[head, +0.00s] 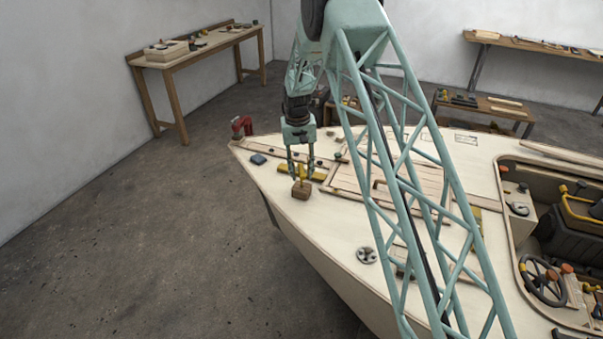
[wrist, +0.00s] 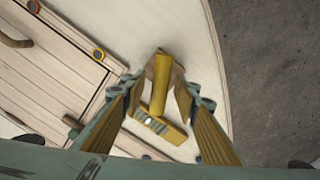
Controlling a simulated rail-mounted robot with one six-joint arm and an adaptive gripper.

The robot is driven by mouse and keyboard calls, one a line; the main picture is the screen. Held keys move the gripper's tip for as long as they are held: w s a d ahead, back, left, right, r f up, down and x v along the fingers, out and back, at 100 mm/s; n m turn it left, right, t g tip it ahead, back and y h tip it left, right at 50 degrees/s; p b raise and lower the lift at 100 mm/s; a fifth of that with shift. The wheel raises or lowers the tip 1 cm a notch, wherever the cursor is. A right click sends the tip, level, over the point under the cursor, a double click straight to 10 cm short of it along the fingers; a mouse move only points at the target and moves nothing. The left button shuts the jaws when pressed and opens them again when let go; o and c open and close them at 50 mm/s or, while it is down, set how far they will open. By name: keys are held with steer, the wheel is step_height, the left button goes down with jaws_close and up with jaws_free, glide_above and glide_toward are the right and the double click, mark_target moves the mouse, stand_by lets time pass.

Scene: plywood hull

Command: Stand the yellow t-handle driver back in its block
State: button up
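My gripper (head: 300,170) points down over the foredeck, its two fingers apart. In the wrist view, a yellow cylinder (wrist: 160,88), which looks like the driver's handle, lies between the fingertips (wrist: 157,90) with a gap on each side. A small brown wooden block (head: 301,191) sits on the deck just in front of the fingertips in the head view; a brown shape at the cylinder's upper end in the wrist view looks like it. The driver's shaft is not visible, and I cannot tell whether it is in the block.
A yellow bar with pale marks (head: 316,174) lies on the deck behind the fingers. A slatted hatch (head: 405,180) is to the right.

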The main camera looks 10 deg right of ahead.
steer(key=shift+r, duration=0.1)
step_height(320, 180, up, 12)
steer(key=shift+a, duration=0.3)
stand_by(0.7)
stand_by(0.7)
steer(key=s+r+t+b, duration=0.2)
steer(key=s+r+b, duration=0.1)
steer(key=s+r, duration=2.6)
steer(key=s+f+n+t+b, duration=0.1)
steer(key=s+f+t+b, duration=0.1)
steer(key=s, duration=3.5)
steer(key=shift+s+d+f+y+b, duration=0.3)
steer(key=shift+f+b, duration=0.15)
steer(key=shift+f, duration=0.1)
